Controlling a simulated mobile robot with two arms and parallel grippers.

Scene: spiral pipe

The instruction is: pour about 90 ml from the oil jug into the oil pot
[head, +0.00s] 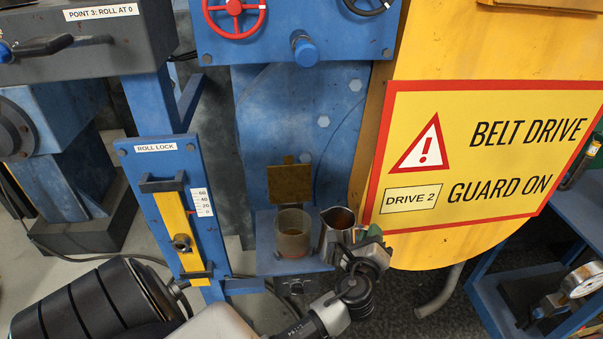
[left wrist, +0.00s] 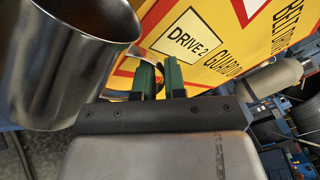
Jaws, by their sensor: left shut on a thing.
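The oil jug (head: 333,228) is a shiny metal vessel with a spout, just right of the oil pot in the head view. Brown shows inside its mouth. It looks close to upright, its spout side towards the pot; I cannot tell whether its base touches anything. The oil pot (head: 292,240) is a brownish see-through cylinder on a small blue shelf (head: 266,262), with a reddish band low down. Its oil level is unclear. My left gripper (head: 364,243) is shut on the jug's handle. The left wrist view shows the jug (left wrist: 65,65) beside the green fingers (left wrist: 160,78). My right gripper is out of view.
A yellow belt guard (head: 420,245) with a warning sign (head: 485,150) stands close right of the jug. A brown plate (head: 290,185) rises behind the pot. The roll lock post (head: 165,200) stands left. A blue bench with a gauge (head: 583,280) is far right.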

